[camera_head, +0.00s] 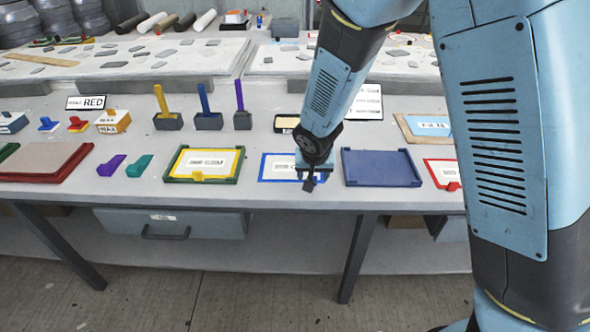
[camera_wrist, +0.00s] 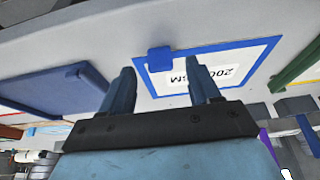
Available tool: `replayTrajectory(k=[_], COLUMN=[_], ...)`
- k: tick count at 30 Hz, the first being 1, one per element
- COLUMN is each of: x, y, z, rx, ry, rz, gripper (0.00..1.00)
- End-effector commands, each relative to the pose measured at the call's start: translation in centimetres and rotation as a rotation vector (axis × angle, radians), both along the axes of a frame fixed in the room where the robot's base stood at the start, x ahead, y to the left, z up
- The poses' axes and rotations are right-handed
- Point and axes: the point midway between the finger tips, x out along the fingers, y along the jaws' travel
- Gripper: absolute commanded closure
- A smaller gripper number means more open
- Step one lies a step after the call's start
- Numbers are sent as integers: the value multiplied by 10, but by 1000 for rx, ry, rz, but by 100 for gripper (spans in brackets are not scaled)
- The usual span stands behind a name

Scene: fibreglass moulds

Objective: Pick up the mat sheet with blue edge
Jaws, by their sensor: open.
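The mat sheet with blue edge (camera_head: 272,167) lies flat on the table, a white sheet with a blue border and a printed label. My gripper (camera_head: 309,184) is over its right part in the head view and hides some of it. I cannot tell the exact gap between fingertips and sheet.
A blue tray (camera_head: 381,168) lies close right of the sheet. A green tray (camera_head: 238,166) with a yellow-edged sheet (camera_head: 205,163) lies to the left. A red-edged sheet (camera_head: 443,173) is farther right. Small pots with coloured handles (camera_head: 207,120) stand behind.

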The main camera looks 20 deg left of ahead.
Motion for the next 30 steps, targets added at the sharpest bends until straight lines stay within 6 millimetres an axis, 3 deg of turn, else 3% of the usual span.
replayTrajectory(k=[4, 14, 30], x=[4, 5, 5], y=[2, 2, 2], z=[-11, -14, -14], rx=[0, 2, 1], ry=[0, -1, -1], rz=[1, 1, 0], gripper=[38, 38, 90])
